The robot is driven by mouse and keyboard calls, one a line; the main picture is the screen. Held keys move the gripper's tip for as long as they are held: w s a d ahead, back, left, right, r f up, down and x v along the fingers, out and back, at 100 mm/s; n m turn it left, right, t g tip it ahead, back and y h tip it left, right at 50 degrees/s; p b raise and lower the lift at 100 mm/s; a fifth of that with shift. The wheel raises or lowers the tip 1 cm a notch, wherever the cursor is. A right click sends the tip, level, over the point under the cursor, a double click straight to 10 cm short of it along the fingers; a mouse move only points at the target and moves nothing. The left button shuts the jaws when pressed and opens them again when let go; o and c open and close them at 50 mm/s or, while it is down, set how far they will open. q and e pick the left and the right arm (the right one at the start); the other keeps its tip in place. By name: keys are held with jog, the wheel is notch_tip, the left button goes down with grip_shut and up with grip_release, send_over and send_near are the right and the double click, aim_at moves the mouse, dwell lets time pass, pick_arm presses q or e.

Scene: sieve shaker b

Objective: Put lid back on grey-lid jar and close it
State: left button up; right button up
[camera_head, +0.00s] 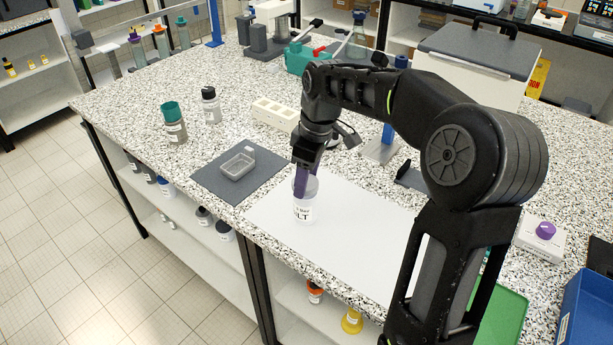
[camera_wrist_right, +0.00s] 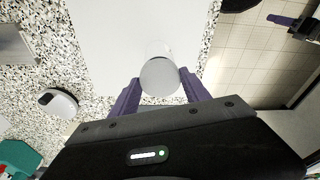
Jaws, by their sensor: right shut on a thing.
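The jar (camera_head: 304,212) is clear and whitish with a black-lettered label. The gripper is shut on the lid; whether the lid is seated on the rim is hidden. Part of my left gripper (camera_wrist_right: 285,21) shows at the wrist view's upper right, away from the jar.
A dark mat (camera_head: 214,181) with a grey tray (camera_head: 238,164) lies left of the jar. A teal-lidded jar (camera_head: 173,125) and a black-capped bottle (camera_head: 210,107) stand farther left. A white rack (camera_head: 273,113) is behind. The table's front edge is close to the jar.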

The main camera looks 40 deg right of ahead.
jog(key=shift+f+b, duration=0.35)
jog(key=shift+f, duration=0.3)
dwell(1.4)
jog(key=o, duration=1.4)
jog(key=shift+r, duration=0.1)
jog(key=shift+r+p, duration=2.75)
jog(key=shift+r, duration=0.7)
